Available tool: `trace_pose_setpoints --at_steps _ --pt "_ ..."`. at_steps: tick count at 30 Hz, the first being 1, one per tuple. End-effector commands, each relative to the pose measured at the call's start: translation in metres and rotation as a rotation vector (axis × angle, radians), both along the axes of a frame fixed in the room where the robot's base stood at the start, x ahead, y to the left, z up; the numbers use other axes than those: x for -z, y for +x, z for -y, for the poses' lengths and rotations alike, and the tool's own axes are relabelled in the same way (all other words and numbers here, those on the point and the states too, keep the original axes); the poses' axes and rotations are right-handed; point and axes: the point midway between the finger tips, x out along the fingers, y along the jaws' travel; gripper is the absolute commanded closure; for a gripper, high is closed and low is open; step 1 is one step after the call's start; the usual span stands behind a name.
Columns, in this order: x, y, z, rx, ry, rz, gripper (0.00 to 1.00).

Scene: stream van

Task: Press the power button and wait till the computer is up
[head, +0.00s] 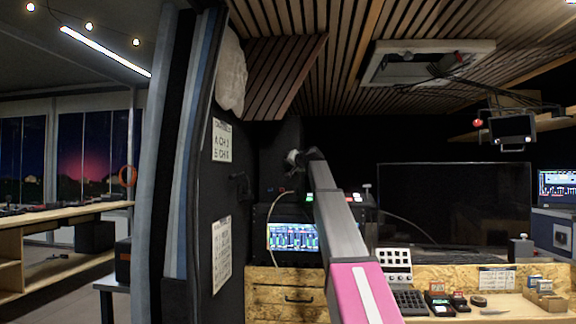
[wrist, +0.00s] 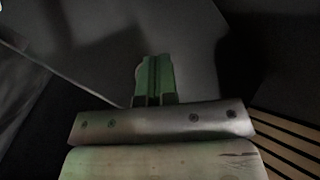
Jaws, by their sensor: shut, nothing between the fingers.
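My gripper (wrist: 153,62) is shut and empty in the wrist view, its two fingers side by side and tinted green. Beyond the tips is a plain dark grey surface; I cannot tell whether they touch it. In the head view my arm reaches forward and up, and I cannot make out the fingers there. I cannot pick out the power button in either view. A dark case (head: 266,215) with a lit screen (head: 293,238) showing coloured bars stands behind my arm, which hides its right part. The large monitor (head: 455,205) is black.
A chipboard desk (head: 505,306) at the right holds a button panel (head: 395,259), a keypad (head: 409,301) and small boxes. A dark partition (head: 222,185) stands close at left of my arm. A small camera-like device (head: 512,128) hangs at upper right.

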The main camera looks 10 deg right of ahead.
Motion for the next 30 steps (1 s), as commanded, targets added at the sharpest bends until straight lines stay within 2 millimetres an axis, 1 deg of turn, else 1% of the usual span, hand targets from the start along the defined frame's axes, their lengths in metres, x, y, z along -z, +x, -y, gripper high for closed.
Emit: trace_pose_setpoints --at_steps 18,30 --pt "-0.0001 0.0003 0.0001 0.000 0.000 0.000 1.00" --pt "-0.0004 0.0086 0.0023 0.000 0.000 0.000 1.00"
